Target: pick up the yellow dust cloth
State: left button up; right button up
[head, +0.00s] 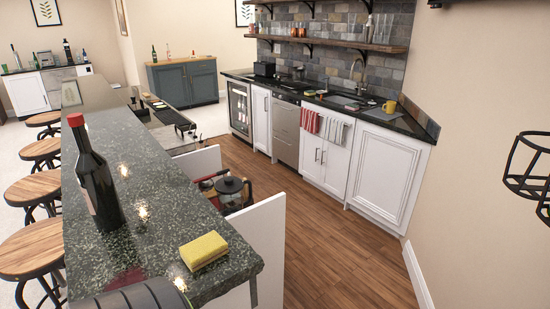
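A yellow block-shaped item (203,250), which looks like a folded cloth or sponge, lies flat near the front right end of the dark speckled stone counter (155,192). It appears to be the yellow dust cloth. Nothing is on top of it, and it sits close to the counter's right edge. Neither of my grippers shows in the head view. A dark rounded shape at the bottom edge, left of the cloth, may be part of my arm, but no fingers are visible.
A dark wine bottle (97,180) with a red top stands on the counter left of and behind the cloth. Stools (30,247) line the left side. Wood floor (335,255) is open at right.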

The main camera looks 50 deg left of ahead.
aim_at(206, 249)
jog(key=u, duration=2.15)
